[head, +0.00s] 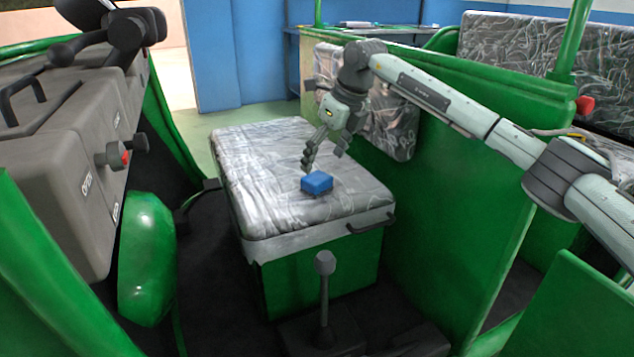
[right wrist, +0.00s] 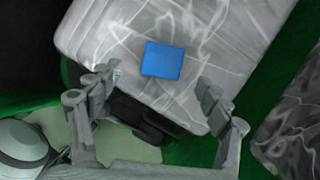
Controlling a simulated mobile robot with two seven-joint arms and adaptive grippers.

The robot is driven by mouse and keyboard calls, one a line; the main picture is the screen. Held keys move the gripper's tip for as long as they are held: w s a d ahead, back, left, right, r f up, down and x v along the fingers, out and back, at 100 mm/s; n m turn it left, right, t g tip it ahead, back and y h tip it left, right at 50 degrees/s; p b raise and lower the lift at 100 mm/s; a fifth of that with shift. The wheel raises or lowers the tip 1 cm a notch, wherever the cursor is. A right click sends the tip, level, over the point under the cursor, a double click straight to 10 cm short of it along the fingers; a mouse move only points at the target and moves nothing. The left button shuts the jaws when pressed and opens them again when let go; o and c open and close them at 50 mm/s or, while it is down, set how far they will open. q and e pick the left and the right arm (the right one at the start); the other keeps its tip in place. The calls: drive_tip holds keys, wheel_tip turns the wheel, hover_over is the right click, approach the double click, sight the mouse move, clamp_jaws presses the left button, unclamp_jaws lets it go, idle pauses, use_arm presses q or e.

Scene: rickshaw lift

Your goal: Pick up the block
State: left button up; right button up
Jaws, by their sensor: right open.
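A blue block (head: 317,182) lies on the grey plastic-covered seat (head: 262,165) near its front right part. My right gripper (head: 308,166) is just above and behind the block in the head view, fingers pointing down. In the right wrist view the block (right wrist: 163,60) lies on the seat ahead of the two spread fingers of my right gripper (right wrist: 158,90), roughly centred between them and apart from both. The right gripper is open and empty.
A green panel (head: 440,180) with a padded backrest (head: 395,130) rises right of the seat. A lever (head: 325,285) stands in front. A grey dashboard (head: 75,150) with a knob and green bars fills the left. The seat around the block is clear.

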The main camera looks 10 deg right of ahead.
sight(317, 177)
drive_tip(key=x, duration=0.7)
drive_tip(key=shift+w+d+f, duration=0.1)
drive_tip(key=shift+w, duration=0.05)
use_arm(q)
drive_tip(key=shift+f, duration=0.4)
use_arm(e)
drive_tip(key=shift+c, duration=0.3)
use_arm(q)
drive_tip(key=shift+w, duration=0.1)
use_arm(e)
drive_tip(key=c, duration=1.3)
